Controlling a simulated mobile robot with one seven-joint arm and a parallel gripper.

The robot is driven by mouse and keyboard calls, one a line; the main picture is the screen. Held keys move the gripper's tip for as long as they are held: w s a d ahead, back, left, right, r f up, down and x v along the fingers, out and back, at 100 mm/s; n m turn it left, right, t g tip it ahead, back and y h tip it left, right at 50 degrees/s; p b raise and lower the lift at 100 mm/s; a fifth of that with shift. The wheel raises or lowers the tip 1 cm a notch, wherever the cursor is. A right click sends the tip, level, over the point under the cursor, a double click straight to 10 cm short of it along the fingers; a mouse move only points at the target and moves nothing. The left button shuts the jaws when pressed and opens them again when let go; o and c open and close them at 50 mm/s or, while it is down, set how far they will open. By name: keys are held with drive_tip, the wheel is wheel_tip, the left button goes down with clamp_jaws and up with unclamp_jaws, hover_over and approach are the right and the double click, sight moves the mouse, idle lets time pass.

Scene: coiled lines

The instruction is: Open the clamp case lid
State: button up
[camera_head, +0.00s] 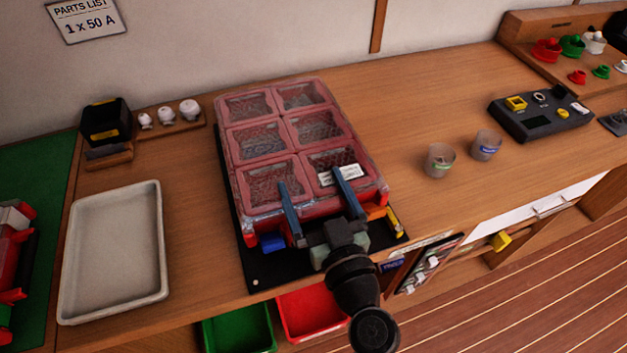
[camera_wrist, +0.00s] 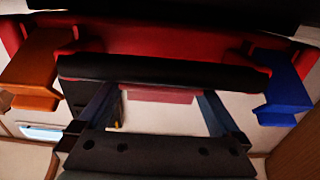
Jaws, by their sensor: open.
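The clamp case (camera_head: 246,203) is red, with a clear, red-framed lid (camera_head: 285,120) lying flat over six compartments. A blue latch (camera_head: 272,243) and an orange latch (camera_head: 375,211) sit on its front side. In the wrist view the orange latch (camera_wrist: 35,72) is at left and the blue latch (camera_wrist: 280,88) at right. A black handle bar (camera_wrist: 160,72) runs between them. My gripper (camera_head: 310,178) is open at the case's front, its blue fingers spread apart around the middle of that side. In the wrist view the fingertips (camera_wrist: 157,92) appear beside the bar; contact is unclear.
The case stands on a black mat (camera_head: 262,275) at the bench's front edge. A grey tray (camera_head: 112,300) lies left. Two small cups (camera_head: 440,160) (camera_head: 485,146) and a dark control box (camera_head: 540,117) stand right. Green (camera_head: 240,330) and red (camera_head: 312,312) bins sit below the edge.

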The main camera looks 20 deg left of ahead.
clamp_jaws()
idle(0.6)
